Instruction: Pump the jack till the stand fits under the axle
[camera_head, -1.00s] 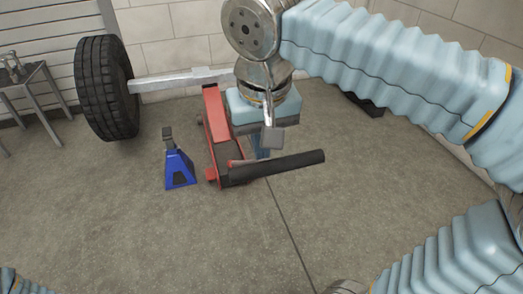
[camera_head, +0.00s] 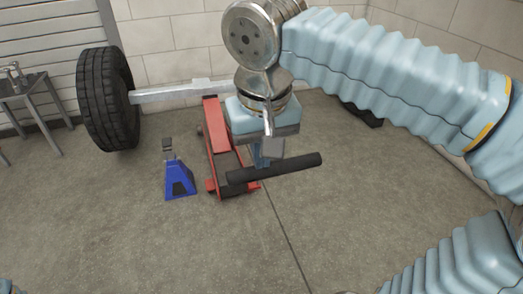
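A red floor jack (camera_head: 220,143) stands on the floor under the pale grey axle (camera_head: 180,91), its black handle (camera_head: 290,168) slanting to the right, low above the floor. My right gripper (camera_head: 266,155) comes down over the handle. Its fingers are partly hidden by its own wrist, so I cannot see whether they close on the handle. A blue jack stand (camera_head: 179,180) with a dark top stands on the floor left of the jack, in front of the axle and not under it. My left gripper is not in view.
A black tyre (camera_head: 107,98) is on the axle's left end. A grey metal table (camera_head: 30,92) stands at the far left by the wall. The concrete floor in front of the stand and jack is clear.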

